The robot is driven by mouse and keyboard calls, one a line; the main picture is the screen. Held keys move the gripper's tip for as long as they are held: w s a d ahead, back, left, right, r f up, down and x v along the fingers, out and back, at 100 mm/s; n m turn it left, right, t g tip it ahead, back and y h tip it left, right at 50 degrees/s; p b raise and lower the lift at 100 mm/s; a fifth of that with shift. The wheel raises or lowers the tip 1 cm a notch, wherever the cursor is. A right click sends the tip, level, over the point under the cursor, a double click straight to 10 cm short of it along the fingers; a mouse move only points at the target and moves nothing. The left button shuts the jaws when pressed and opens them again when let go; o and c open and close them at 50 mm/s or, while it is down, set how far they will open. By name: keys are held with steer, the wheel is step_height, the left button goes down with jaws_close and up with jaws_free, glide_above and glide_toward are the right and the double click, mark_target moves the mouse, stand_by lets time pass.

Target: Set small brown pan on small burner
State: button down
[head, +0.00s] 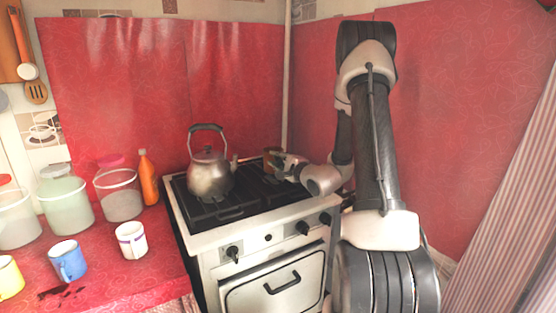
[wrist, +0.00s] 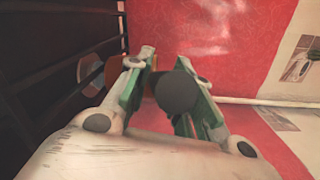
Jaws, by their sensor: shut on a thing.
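A small brown pan (head: 271,155) is at the back right of the stove top, partly hidden by my gripper (head: 284,165). In the wrist view my gripper (wrist: 159,68) has its green-padded fingers closed about a dark, round-ended handle (wrist: 176,92). An orange-brown patch of the pan (wrist: 115,68) shows behind the left finger. The burner under or near the pan is hidden by my gripper and arm; I cannot tell whether the pan touches the grate.
A metal kettle (head: 209,175) stands on the left of the black grate (head: 228,212), close to the pan. The counter (head: 110,270) at left holds mugs, jars and an orange bottle (head: 148,178). Red-covered walls (head: 235,85) close off the back and right.

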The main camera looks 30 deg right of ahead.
steer(key=shift+f, duration=0.1)
steer(key=c, duration=1.2)
jaws_free()
steer(key=shift+o, duration=0.2)
steer(key=shift+f, duration=0.1)
